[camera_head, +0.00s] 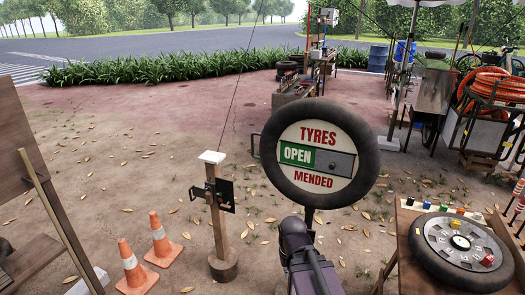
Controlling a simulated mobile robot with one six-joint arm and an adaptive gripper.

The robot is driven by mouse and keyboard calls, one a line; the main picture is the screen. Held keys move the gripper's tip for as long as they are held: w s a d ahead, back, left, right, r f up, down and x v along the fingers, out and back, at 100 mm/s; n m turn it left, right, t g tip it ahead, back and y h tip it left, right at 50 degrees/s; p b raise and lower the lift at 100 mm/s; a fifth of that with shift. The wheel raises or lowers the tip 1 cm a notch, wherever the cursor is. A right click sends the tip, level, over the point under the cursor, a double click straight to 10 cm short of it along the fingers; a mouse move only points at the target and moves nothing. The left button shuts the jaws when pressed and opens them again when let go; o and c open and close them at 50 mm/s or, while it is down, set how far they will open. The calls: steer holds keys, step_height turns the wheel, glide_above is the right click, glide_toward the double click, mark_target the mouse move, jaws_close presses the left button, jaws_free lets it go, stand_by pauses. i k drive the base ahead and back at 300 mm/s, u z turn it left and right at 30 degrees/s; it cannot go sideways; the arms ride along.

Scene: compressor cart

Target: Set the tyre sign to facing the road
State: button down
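The tyre sign (317,190) is a black tyre around a cream disc lettered "TYRES" and "MENDED". Its face is turned toward my camera, with the road behind it. A green "OPEN" panel (297,154) shows at the left of a grey bar (341,163) across the disc. A dark bracket-like handle (255,146) sticks out at the sign's left edge. The sign stands upright on a thin post, mostly hidden by my dark arm, which rises from the bottom edge just below the tyre. I cannot make out my gripper or its fingertips.
A wooden post (217,225) with a dark box stands left of the sign, beside two orange cones (160,240). A table (407,213) with a tyre lies right. The road (150,47) runs behind a hedge (170,68). Bare ground lies between.

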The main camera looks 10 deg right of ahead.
mark_target(290, 139)
steer(key=u, duration=0.05)
steer(key=i, duration=0.9)
steer(key=z, duration=0.05)
